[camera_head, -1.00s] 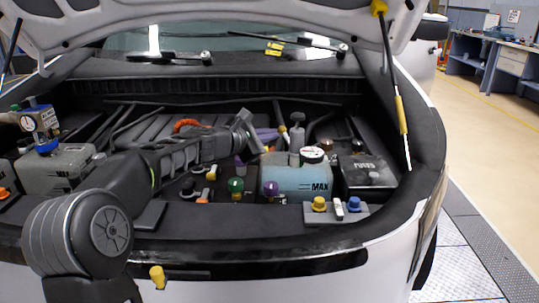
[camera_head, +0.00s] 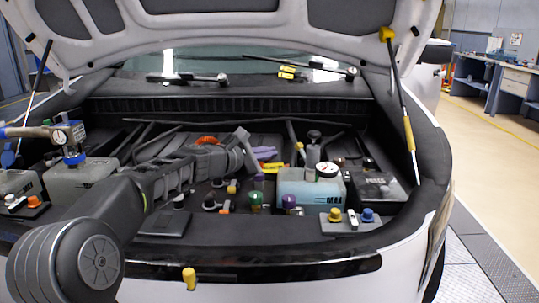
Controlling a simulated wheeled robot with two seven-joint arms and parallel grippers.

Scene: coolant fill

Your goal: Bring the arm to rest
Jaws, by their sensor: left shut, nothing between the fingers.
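My left arm comes in from the lower left and reaches over the front edge of the engine bay. My left gripper (camera_head: 251,152) is above the middle of the bay, shut and empty; its fingertips are hard to make out. It is left of the blue-grey coolant tank (camera_head: 306,192) and apart from it. The tank is marked MAX and has a white and red cap (camera_head: 327,170) on top. My right gripper is not in view.
The raised hood (camera_head: 290,35) overhangs the bay, with a strut (camera_head: 408,140) at right. A fuse box (camera_head: 375,188) stands right of the tank. Coloured caps stand along the front. A gauge device (camera_head: 66,138) stands on a grey box (camera_head: 85,180) at left.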

